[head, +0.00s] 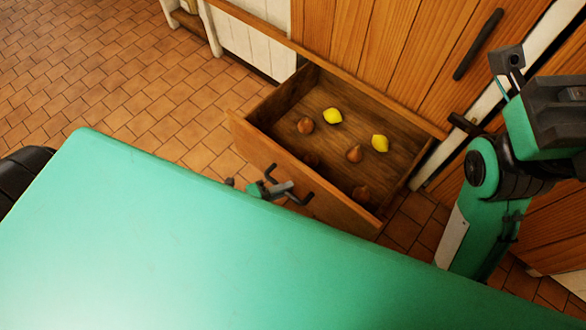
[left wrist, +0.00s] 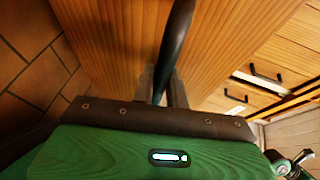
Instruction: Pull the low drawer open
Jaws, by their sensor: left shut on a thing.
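The low wooden drawer (head: 262,147) stands pulled out from the cabinet, its open inside showing in the head view. Two yellow lemons and several brown, onion-like items lie on its floor. My left gripper (head: 281,188) is at the drawer's front, partly hidden by my green body. In the left wrist view, my left gripper (left wrist: 162,84) is shut on the dark bar handle (left wrist: 176,42) of the wooden front. The handle's end also shows in the head view (head: 304,200). My right arm is at the right; its gripper cannot be made out.
Wooden cabinet doors (head: 345,35) rise behind the drawer, one with a long dark handle (head: 478,44). A white panelled unit (head: 245,45) stands to the left. The tiled floor (head: 130,75) is clear left of the drawer. My right arm stands close to the drawer's right side.

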